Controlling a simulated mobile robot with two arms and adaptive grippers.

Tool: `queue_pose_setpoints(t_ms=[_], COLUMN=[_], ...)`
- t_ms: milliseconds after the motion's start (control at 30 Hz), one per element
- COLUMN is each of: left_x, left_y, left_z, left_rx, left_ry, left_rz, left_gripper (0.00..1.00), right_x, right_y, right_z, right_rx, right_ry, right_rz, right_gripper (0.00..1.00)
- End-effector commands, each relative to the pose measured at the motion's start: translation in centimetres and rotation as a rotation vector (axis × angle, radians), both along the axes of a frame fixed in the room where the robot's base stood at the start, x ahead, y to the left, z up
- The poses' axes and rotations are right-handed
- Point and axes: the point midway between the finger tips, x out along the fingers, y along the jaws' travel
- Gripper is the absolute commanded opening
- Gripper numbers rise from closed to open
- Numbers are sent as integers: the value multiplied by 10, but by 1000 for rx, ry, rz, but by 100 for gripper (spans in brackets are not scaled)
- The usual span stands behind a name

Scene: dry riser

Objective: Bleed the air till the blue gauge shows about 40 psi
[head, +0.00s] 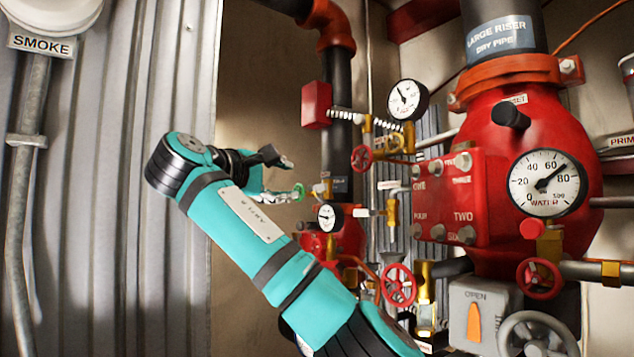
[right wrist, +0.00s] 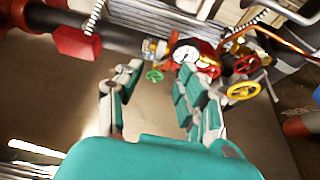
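No gauge looks clearly blue. The large white-faced gauge marked WATER (head: 547,183) has its needle between 60 and 80. A second white gauge (head: 407,100) hangs higher up, and a small one (head: 329,217) sits lower; their figures are too small to read. A small green handwheel (head: 299,192) is on the pipework by the small gauge; it also shows in the right wrist view (right wrist: 154,76). My right gripper (head: 289,176) is open, its fingers spread either side of the line to the green wheel. Whether it touches the wheel I cannot tell. My left gripper is out of view.
A big red riser valve (head: 511,115) fills the right side. Red handwheels (head: 398,285) and a grey wheel (head: 538,335) stand below. A red box (head: 316,105) is on the black pipe. A yellow handwheel (right wrist: 243,92) shows right of my fingers. Corrugated wall is at left.

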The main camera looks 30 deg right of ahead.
Motion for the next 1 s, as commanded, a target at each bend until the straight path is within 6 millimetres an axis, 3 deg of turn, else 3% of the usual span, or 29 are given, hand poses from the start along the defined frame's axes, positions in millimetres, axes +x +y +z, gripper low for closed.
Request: queue_pose_setpoints(t_ms=[100,233,533,733,1000], left_x=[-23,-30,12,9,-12], left_y=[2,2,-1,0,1], left_z=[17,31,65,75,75], left_rx=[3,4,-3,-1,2], left_ry=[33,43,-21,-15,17], left_rz=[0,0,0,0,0], left_gripper=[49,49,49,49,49], right_x=[13,26,53,64,66], right_y=[-26,-51,-105,-123,-128], right_z=[4,4,4,2,-1], right_rx=[1,1,0,1,0], right_ry=[5,5,4,3,2], right_rz=[-3,-3,-2,0,1], right_gripper=[38,38,38,38,38])
